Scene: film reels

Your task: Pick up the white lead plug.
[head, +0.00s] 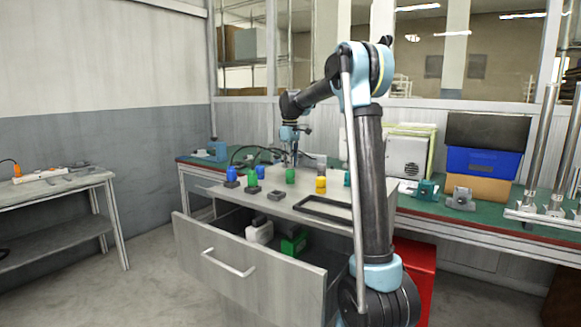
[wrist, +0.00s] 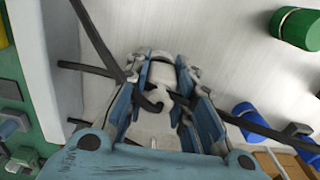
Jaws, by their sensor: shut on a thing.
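My gripper (wrist: 163,78) points at the pale worktop in the wrist view, with its two blue and grey fingers closed around a white plug (wrist: 161,72). Black lead passes close to the plug on both sides and crosses the fingers. In the head view my gripper (head: 292,157) is low over the far part of the worktop (head: 282,197). The plug is too small and covered to make out there. I cannot tell whether it touches the surface.
Blue, green and yellow cylinders stand around, including a green one (head: 291,176) and a yellow one (head: 320,185). A black frame (head: 325,213) lies at the right. Below, an open drawer (head: 243,262) holds a white thing (head: 260,233) and a green box (head: 293,244).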

